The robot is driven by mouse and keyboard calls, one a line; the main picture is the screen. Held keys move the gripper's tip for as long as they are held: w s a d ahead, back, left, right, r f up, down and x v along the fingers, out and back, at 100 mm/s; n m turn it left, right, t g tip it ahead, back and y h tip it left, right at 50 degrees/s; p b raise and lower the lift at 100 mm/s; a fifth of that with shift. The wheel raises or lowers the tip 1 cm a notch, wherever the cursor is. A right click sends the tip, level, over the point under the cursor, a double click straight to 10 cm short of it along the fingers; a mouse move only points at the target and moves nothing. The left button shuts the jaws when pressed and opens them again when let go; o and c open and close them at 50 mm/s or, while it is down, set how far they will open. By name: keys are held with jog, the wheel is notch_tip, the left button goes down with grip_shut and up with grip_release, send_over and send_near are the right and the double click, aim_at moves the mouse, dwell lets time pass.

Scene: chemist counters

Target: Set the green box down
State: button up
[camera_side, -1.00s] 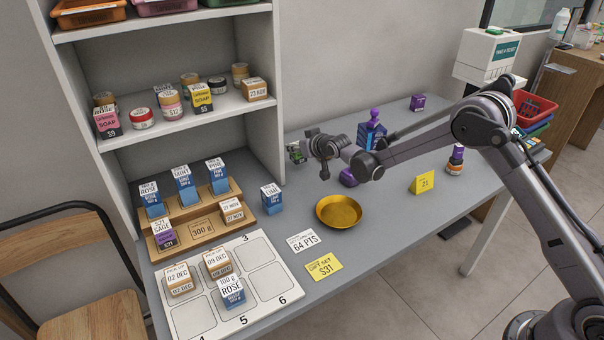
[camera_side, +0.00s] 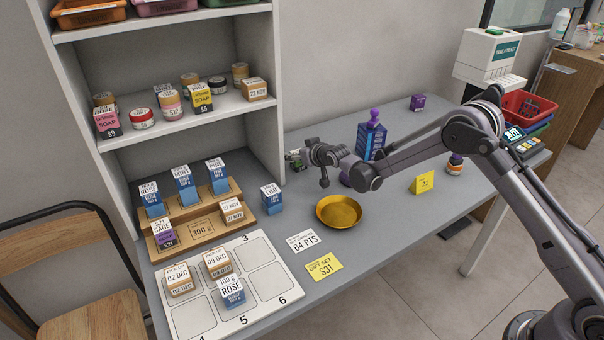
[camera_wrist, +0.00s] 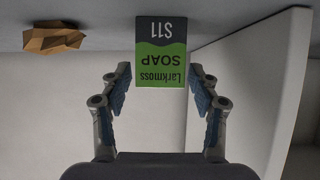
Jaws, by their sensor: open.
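The green and dark grey soap box (camera_wrist: 161,52), marked Larkmoss SOAP S11, shows upside down in the wrist view. It is between and just beyond the fingertips of my gripper (camera_wrist: 161,78). The fingers are spread, with a gap on each side of the box. In the side view my gripper (camera_side: 303,157) is low over the counter, beside the shelf unit's right wall. The box is small and mostly hidden there, so its contact with the counter is unclear.
The shelf unit (camera_side: 279,100) stands close on the left. A blue LIME box (camera_side: 271,199), a gold dish (camera_side: 339,211) and a blue bottle-like item with a purple top (camera_side: 372,137) stand nearby. A brown faceted object (camera_wrist: 54,38) shows in the wrist view.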

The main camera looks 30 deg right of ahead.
jog(key=s+d+r+g, duration=0.1)
jog(key=s+r, duration=0.7)
jog(key=s, duration=0.4)
jog(key=s+d+r+g, duration=0.1)
jog(key=s+r, duration=0.8)
jog(key=s, duration=0.4)
jog(key=s+d+f+g, duration=0.1)
jog(key=s+g, duration=0.2)
jog(key=s, duration=1.8)
jog(key=shift+s+f, duration=0.15)
jog(key=shift+f, duration=0.15)
